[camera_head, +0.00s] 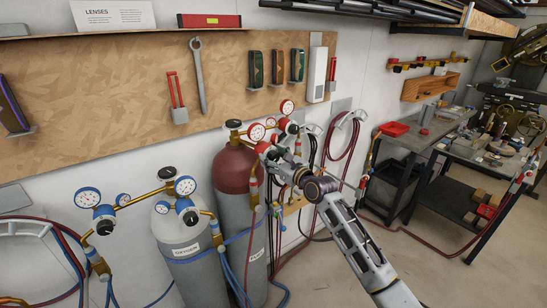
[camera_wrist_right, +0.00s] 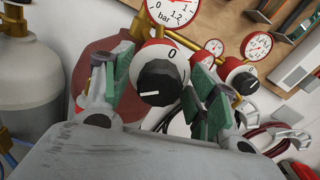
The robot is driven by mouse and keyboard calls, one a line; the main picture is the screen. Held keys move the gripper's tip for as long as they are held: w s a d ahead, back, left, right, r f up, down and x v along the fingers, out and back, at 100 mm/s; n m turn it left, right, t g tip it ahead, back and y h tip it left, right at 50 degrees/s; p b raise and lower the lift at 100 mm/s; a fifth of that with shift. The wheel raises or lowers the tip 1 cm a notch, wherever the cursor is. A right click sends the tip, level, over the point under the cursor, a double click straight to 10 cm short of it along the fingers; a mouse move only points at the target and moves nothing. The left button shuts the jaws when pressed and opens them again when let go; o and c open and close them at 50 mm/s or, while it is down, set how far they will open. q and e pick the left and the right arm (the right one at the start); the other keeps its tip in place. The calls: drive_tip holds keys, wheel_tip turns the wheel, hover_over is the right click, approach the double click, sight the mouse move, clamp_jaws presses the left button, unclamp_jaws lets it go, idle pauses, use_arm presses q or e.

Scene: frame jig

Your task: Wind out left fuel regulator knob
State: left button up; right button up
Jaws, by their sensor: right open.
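The left fuel regulator knob (camera_wrist_right: 160,82) is black with a white mark, on a red and white collar with a "0" above it. In the right wrist view it sits between the green-padded fingers of my right gripper (camera_wrist_right: 162,95). The fingers are apart, with visible gaps to the knob. In the head view my right gripper (camera_head: 274,156) is at the regulators on the red-topped fuel cylinder (camera_head: 234,168), and largely hides the knob. A second black knob (camera_wrist_right: 245,83) on the same kind of collar is to the right, beyond the right finger. My left gripper is not in view.
Pressure gauges (camera_wrist_right: 174,10) sit just above the knob. The grey oxygen cylinder (camera_head: 182,230) with blue regulators stands left of the fuel cylinder. Red and blue hoses hang around both. A tool board (camera_head: 120,110) is behind; a workbench (camera_head: 440,135) is at right.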

drive_tip(key=shift+w, duration=0.1)
drive_tip(key=c, duration=1.1)
drive_tip(key=shift+o, duration=0.2)
